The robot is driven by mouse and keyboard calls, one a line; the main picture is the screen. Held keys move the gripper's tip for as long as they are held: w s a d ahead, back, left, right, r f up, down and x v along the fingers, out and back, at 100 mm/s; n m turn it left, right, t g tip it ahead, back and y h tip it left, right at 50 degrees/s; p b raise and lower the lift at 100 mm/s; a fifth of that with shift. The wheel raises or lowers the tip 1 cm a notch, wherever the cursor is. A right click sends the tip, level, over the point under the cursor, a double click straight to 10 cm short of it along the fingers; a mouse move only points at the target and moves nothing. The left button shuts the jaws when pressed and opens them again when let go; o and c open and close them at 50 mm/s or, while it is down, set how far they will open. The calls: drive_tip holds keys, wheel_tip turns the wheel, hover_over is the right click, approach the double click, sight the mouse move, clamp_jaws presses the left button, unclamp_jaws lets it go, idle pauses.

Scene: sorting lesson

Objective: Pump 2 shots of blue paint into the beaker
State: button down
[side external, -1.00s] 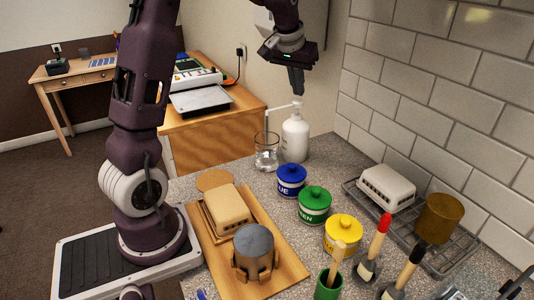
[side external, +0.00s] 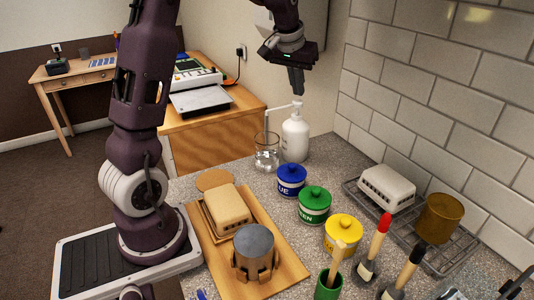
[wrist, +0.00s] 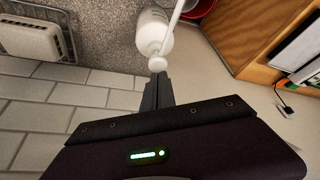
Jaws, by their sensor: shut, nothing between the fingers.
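A white pump bottle (side external: 295,140) stands upright at the back of the counter; its label is too small to read. Its pump head (side external: 297,104) has a long spout reaching left over a clear glass beaker (side external: 266,155). The spout's tip hangs at the beaker's mouth. I cannot tell whether the beaker holds any paint. My gripper (side external: 298,92) is shut and empty, pointing down just above the pump head; I cannot tell whether it touches. In the wrist view the fingertips (wrist: 158,80) are beside the pump head (wrist: 157,63). A blue lidded pot (side external: 291,181) stands in front of the bottle.
A green pot (side external: 314,206) and a yellow pot (side external: 342,235) stand nearer. A wire rack (side external: 408,222) with a white case and a brown cup is by the tiled wall. Brushes stand front right.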

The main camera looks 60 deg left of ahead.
idle(0.5)
drive_tip(key=shift+f, duration=1.4)
drive_tip(key=shift+r, duration=1.35)
drive_tip(key=shift+f, duration=1.3)
drive_tip(key=shift+r, duration=1.3)
